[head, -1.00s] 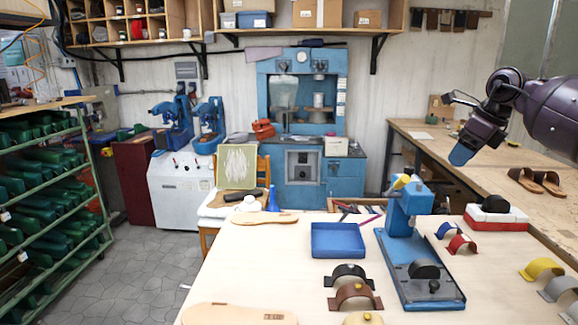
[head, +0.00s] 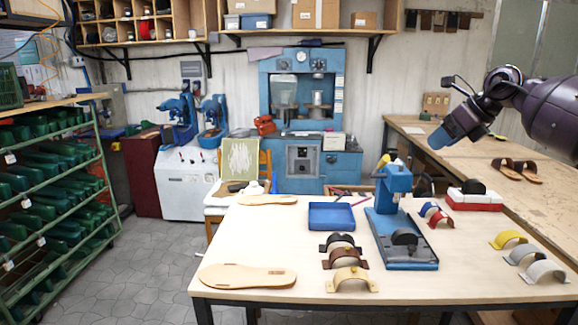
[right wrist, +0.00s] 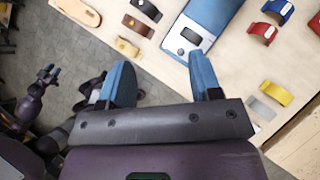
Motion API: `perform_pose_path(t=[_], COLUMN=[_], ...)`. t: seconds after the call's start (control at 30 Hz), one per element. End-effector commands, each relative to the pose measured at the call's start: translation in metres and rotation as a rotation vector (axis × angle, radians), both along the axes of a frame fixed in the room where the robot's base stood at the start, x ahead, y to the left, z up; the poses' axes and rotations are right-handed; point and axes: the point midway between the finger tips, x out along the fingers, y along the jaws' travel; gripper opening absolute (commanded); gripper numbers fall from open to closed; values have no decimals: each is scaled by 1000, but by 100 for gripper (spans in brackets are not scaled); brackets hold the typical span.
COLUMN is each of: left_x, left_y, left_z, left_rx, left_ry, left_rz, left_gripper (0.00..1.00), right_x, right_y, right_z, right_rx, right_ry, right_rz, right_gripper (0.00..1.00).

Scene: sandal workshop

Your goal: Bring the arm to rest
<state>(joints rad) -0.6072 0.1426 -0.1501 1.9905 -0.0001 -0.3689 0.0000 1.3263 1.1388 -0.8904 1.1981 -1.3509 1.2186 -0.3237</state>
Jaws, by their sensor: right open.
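My right gripper (head: 441,137) hangs in the air at the upper right of the head view, above the workbench area. In the right wrist view its two blue fingers (right wrist: 162,76) are spread apart with nothing between them.
The worktable (head: 290,222) carries a blue tray (head: 332,216), a blue press (head: 395,190), sandal soles (head: 247,277) and several coloured straps (head: 507,239). A side bench (head: 470,155) holds sandals (head: 517,170). A green rack (head: 100,185) stands left; grey floor is open between.

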Motion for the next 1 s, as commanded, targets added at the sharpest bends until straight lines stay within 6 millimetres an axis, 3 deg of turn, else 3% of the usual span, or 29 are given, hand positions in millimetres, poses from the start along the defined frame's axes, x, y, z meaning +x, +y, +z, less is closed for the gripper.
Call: perform_pose_path(t=[0.2, 0.3, 0.4, 0.5, 0.67, 1.0], left_x=[11, 10, 7, 4, -1, 0], left_y=[-2, -2, -1, -1, 0, 0], left_z=[6, 6, 4, 3, 0, -1], left_rx=[-1, -1, -1, -1, -1, 0], left_ry=[-22, -21, -14, -9, 1, 1], left_rz=[-5, -5, -3, -2, 1, 0], left_gripper=[43, 43, 43, 43, 43, 43], right_x=[6, 2, -5, -12, -22, -50], right_y=[84, 129, 165, 189, 203, 191], right_z=[60, 69, 63, 46, 6, -108], right_rx=[384, 623, 875, 1125, 1444, 1917], right_ry=[-171, -181, -138, -54, 107, 463], right_rz=[24, 29, 5, -57, -206, -633], right_gripper=[58, 58, 58, 58, 58, 58])
